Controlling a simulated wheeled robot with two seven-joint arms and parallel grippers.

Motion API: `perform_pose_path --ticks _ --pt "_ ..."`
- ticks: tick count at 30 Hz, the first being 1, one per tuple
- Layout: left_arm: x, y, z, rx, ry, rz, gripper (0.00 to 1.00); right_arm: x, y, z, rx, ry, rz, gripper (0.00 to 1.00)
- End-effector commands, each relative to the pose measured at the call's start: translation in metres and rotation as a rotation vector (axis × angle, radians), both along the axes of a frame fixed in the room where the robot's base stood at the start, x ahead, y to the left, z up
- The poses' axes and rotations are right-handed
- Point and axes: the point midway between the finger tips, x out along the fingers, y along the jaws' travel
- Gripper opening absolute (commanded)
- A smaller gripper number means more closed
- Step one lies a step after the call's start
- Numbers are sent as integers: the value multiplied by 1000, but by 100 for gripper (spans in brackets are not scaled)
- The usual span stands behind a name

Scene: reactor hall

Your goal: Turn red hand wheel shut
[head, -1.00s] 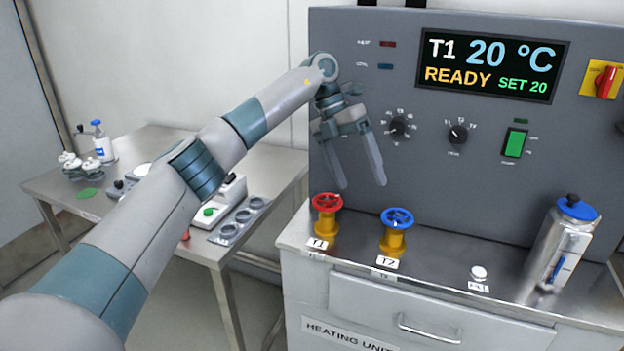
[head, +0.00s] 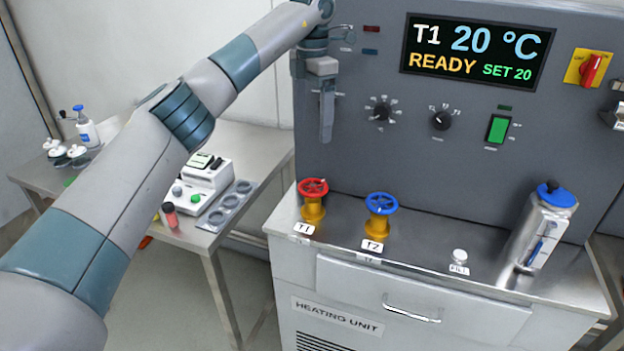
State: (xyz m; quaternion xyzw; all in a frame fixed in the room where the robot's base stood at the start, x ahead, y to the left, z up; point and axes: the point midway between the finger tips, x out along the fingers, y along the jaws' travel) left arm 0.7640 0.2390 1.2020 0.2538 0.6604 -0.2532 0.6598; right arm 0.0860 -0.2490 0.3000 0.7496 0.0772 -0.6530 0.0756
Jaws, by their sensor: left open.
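The red hand wheel (head: 313,187) sits on a yellow valve body labelled T1, at the left of the heating unit's steel top. A blue hand wheel (head: 381,203) on a like yellow body, labelled T2, stands to its right. My left gripper (head: 326,138) is above the red wheel, pointing down, apart from it and empty. It is open, though seen edge-on, so its fingers overlap in the picture.
The grey control panel (head: 450,150) rises behind the wheels; its display reads T1 20 °C, READY, SET 20. A steel flask with a blue lid (head: 545,228) stands at the right. A side table (head: 240,150) with lab items is at the left.

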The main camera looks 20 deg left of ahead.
Motion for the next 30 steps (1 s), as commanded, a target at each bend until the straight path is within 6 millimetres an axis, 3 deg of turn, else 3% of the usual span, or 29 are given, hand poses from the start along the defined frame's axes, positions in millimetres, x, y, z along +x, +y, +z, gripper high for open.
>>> perform_pose_path --ticks 8,13,30 --pt "-1 0 -28 -2 3 -1 81 -14 -4 3 -8 31 -2 0" --pt "-1 0 -57 -1 3 -1 81 -21 -6 11 -12 47 -3 0" --pt "-1 0 -151 -2 3 0 81 -19 -8 42 -13 44 -3 0"
